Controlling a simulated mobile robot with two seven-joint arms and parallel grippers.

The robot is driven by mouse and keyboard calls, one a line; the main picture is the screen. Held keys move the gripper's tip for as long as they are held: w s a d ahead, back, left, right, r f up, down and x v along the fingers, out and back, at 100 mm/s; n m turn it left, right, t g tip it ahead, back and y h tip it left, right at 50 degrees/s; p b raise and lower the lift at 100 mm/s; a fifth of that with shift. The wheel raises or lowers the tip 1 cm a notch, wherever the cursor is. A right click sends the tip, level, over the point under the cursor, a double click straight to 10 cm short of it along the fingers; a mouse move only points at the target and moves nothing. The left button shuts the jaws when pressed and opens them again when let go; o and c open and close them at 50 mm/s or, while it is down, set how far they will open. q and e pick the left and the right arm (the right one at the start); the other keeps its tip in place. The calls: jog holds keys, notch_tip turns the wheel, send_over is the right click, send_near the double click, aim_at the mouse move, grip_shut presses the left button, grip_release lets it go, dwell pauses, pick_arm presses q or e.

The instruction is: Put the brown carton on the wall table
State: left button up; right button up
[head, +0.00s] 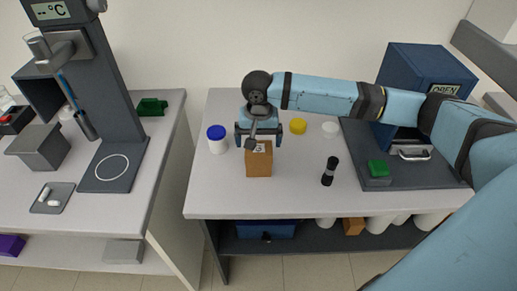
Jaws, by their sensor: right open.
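The brown carton (258,163) stands upright on the middle table (225,195), near its left part. My right gripper (258,138) is above the carton, pointing down, with its fingers apart on either side of the carton's top. I cannot tell whether the fingers touch it. The gripper hides part of the carton's top. My left gripper is not in view. No label shows which surface is the wall table.
A blue-lidded white jar (217,140) stands just left of the carton, and a yellow lid (298,126) behind right. A gap separates the left bench (165,130). A blue cabinet (420,75) stands at right.

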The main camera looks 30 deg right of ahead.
notch_tip(320, 180, up, 7)
jog(key=shift+r, duration=0.2)
dwell(0.5)
